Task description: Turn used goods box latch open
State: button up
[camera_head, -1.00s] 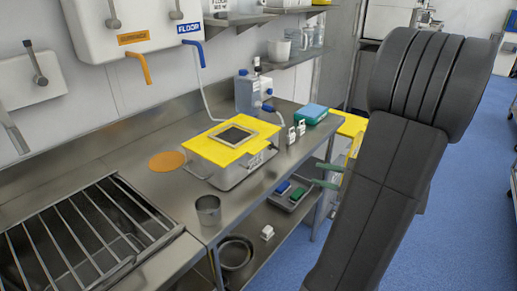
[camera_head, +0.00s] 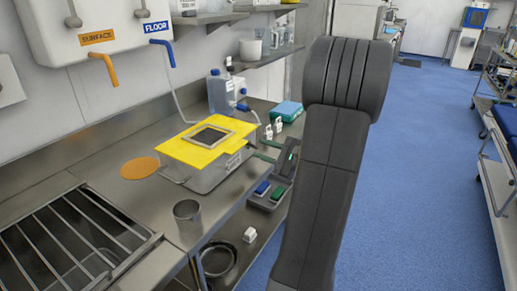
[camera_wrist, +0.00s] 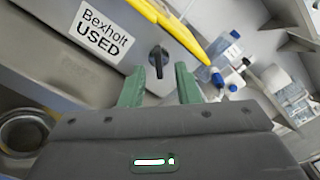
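The used goods box (camera_head: 203,178) is a grey metal box with a yellow lid (camera_head: 185,152), standing on the steel counter. In the wrist view its side wall carries a white "Bexholt USED" label (camera_wrist: 103,30). A dark latch (camera_wrist: 158,58) sits on that wall to the right of the label, below the yellow lid edge. My gripper (camera_wrist: 158,70) is open, with its green fingers apart on either side of the latch in the picture. I cannot tell whether they touch it.
A blue-capped bottle (camera_head: 221,92) and small white-tagged items stand behind the box. A teal box (camera_head: 286,111) lies on the counter's far end. A metal cup (camera_head: 187,222) and an orange disc (camera_head: 140,168) are nearby.

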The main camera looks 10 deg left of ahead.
jog(key=shift+x, duration=1.25)
grip_shut()
